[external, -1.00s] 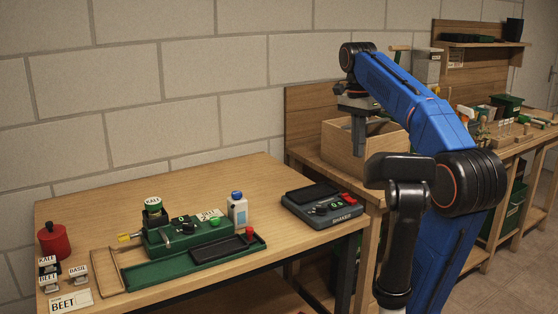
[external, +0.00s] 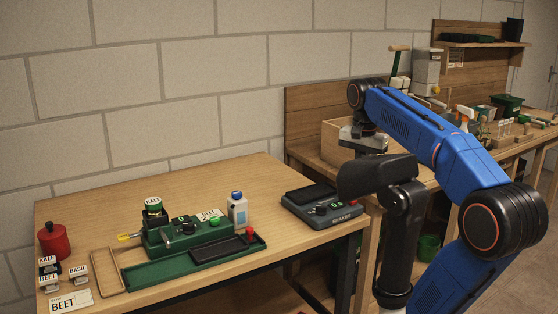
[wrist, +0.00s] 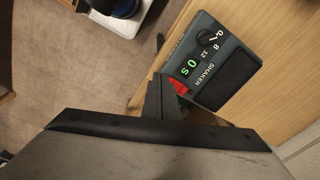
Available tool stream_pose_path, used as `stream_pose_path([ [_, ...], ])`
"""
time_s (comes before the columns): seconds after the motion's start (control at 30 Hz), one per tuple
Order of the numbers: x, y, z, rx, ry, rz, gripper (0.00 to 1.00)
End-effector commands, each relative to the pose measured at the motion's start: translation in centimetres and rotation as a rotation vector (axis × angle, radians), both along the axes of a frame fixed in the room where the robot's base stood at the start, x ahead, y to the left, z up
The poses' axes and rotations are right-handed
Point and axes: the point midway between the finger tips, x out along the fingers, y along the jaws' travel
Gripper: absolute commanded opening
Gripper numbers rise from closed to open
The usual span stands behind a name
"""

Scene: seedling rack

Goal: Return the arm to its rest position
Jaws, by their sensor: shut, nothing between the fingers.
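My blue arm is folded with its elbow at the right of the external view. My gripper (external: 360,157) hangs low at the arm's end, partly hidden behind a dark link of mine. In the wrist view, the fingers of my gripper (wrist: 158,92) are together with nothing between them. They overlap the front edge of the shaker (wrist: 228,67) in that picture. In the external view, the shaker (external: 322,208) sits on the near bench to the left of the gripper, apart from it.
A wooden box (external: 333,146) stands behind the gripper. The near bench (external: 270,265) also holds a green device (external: 185,237), a white bottle (external: 238,210) and a red canister (external: 53,241). Tools and pots crowd the back bench at right. Floor shows at lower right.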

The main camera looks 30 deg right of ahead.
Motion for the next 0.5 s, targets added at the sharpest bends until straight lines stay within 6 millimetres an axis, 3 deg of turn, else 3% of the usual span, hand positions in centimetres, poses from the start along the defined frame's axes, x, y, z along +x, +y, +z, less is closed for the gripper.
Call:
stream_pose_path([
  [0.23, -3.5, 2.1, -8.8, -0.059, -0.113, 0.370, 0.00],
  [0.5, -4.1, 4.7, -18.2, -0.161, -0.230, 0.856, 0.00],
])
